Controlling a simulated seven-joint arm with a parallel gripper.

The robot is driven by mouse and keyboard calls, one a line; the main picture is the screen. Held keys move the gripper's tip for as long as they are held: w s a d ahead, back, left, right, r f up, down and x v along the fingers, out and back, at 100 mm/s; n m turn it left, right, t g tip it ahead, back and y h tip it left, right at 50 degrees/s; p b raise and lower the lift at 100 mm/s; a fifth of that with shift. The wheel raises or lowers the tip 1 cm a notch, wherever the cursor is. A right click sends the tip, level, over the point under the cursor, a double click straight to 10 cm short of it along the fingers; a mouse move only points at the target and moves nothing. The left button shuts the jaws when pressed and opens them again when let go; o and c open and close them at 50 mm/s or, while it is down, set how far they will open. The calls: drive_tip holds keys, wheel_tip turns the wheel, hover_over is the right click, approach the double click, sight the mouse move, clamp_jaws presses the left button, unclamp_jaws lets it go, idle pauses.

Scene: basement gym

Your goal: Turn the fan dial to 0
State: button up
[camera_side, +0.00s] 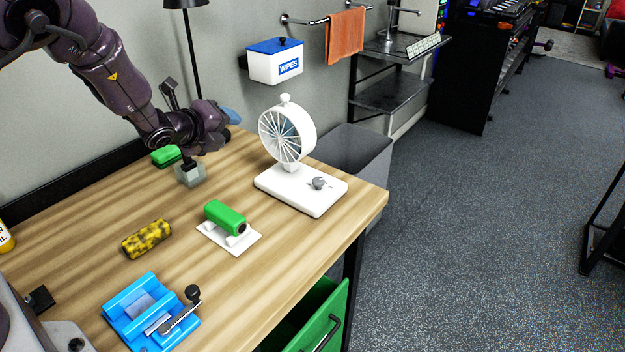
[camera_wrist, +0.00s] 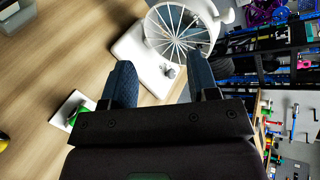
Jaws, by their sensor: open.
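The white desk fan (camera_side: 287,135) stands on a white base (camera_side: 300,190) near the table's right edge. Its grey dial (camera_side: 319,183) is on the base's right part; its setting is too small to read. In the wrist view the fan (camera_wrist: 181,28) is at the top and the dial (camera_wrist: 170,71) shows between my fingers. My gripper (camera_wrist: 161,68) is open and empty, with dark blue fingers apart. In the side view my gripper (camera_side: 231,115) is left of the fan and above the table, mostly hidden behind my wrist. It is apart from the fan and dial.
A green block on a white plate (camera_side: 228,236) sits left of the fan base. A yellow-black cylinder (camera_side: 147,239), a blue vise-like device (camera_side: 150,310), a grey block (camera_side: 190,174) and a green object (camera_side: 166,156) are on the table. A green drawer (camera_side: 320,322) stands open below.

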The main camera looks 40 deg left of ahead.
drive_tip(key=w+d+f+m+t+h, duration=0.1)
drive_tip(key=d+f+m+h, duration=0.15)
drive_tip(key=m, duration=0.35)
drive_tip(key=w+d+f+m+h, duration=0.1)
drive_tip(key=w+d+f+m, duration=0.1)
drive_tip(key=f+m, duration=0.25)
drive_tip(key=m+g+h, duration=0.1)
drive_tip(key=m+h, duration=0.3)
drive_tip(key=m, duration=0.4)
approach(318, 180)
drive_tip(key=x, duration=0.8)
drive_tip(key=shift+w+f, duration=0.15)
drive_tip(key=shift+w, duration=0.1)
drive_tip(key=c, duration=0.9)
